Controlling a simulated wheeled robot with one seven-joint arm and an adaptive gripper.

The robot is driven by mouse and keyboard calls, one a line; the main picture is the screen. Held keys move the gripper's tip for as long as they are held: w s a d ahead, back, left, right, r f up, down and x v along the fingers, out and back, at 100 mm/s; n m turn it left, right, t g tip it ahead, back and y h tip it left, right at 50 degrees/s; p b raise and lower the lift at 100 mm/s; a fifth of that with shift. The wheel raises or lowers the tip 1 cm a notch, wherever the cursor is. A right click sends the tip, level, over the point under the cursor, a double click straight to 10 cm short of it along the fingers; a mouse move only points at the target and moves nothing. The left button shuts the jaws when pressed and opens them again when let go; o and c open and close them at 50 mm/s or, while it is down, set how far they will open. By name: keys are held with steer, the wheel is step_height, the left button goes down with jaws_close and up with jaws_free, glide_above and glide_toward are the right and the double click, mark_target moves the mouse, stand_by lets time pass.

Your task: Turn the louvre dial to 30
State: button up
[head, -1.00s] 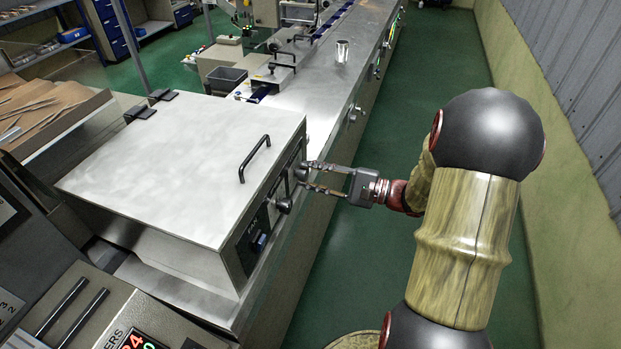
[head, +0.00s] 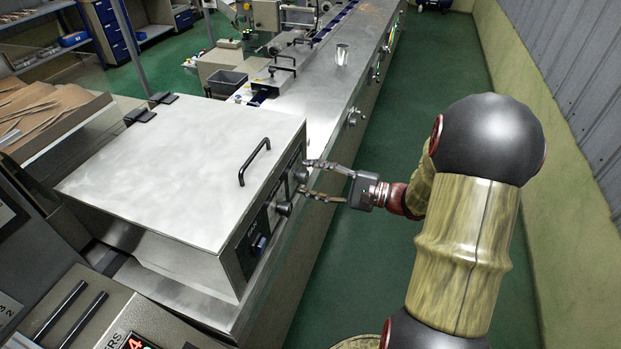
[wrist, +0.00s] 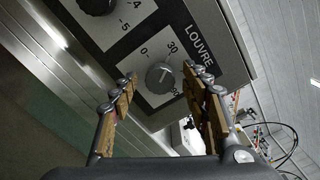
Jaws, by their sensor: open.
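The louvre dial (wrist: 160,75) is a round grey knob on a white plate, next to the word LOUVRE, in the wrist view. The marks 0 and 30 show beside it; a further mark is partly hidden by a finger. A light line shows on the knob, but I cannot tell its exact setting. My gripper (wrist: 163,84) is open, with one finger on each side of the dial and gaps between. In the head view the dial (head: 302,174) sits on the front panel of the steel box, between the fingertips of my gripper (head: 304,176).
A second dark knob (wrist: 97,3) with marks 4 and 5 sits beside it. The steel lid (head: 180,165) has a black handle (head: 254,160). Green floor (head: 370,270) is clear.

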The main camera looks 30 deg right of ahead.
steer(key=v, duration=1.2)
stand_by(0.5)
